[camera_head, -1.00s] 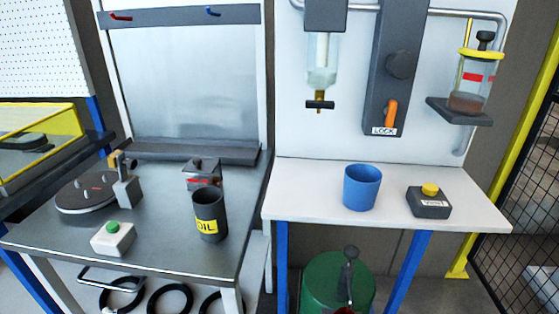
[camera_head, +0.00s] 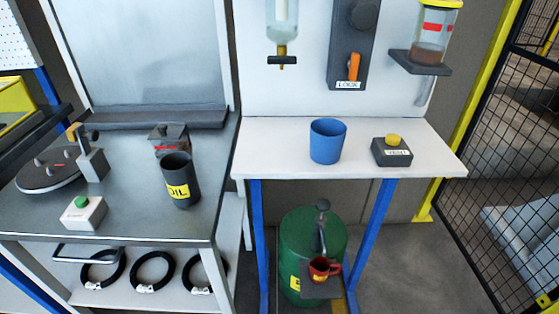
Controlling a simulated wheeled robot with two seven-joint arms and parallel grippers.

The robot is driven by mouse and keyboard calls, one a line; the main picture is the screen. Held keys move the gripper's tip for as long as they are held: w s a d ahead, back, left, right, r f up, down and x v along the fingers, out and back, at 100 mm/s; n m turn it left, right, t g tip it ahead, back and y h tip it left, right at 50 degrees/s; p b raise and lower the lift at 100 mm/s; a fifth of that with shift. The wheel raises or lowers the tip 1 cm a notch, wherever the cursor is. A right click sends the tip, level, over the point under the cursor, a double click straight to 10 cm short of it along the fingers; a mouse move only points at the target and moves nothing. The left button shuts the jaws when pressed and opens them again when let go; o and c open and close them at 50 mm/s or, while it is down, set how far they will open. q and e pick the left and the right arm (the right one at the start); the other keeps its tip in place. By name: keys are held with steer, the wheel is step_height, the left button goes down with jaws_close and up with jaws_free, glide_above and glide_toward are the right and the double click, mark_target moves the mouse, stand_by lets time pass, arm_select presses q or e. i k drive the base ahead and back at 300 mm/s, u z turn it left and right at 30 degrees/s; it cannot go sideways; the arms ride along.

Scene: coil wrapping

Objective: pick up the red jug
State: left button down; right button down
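The small red jug (camera_head: 323,268) sits upright on a dark shelf or tray (camera_head: 322,288) at the front of the green drum (camera_head: 299,232). The drum stands on the floor under the white table. A grey pump or tap (camera_head: 322,222) rises on the drum just above and behind the jug. Neither of my grippers shows in this view.
The white table (camera_head: 262,161) holds a blue cup (camera_head: 327,141) and a dark box with a yellow button (camera_head: 393,151). Its blue legs (camera_head: 373,235) flank the drum. A grey workbench (camera_head: 130,217) with an oil can (camera_head: 179,182) stands left. A mesh fence (camera_head: 515,160) stands right.

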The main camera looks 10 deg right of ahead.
mark_target(317, 277)
steer(key=z, duration=0.9)
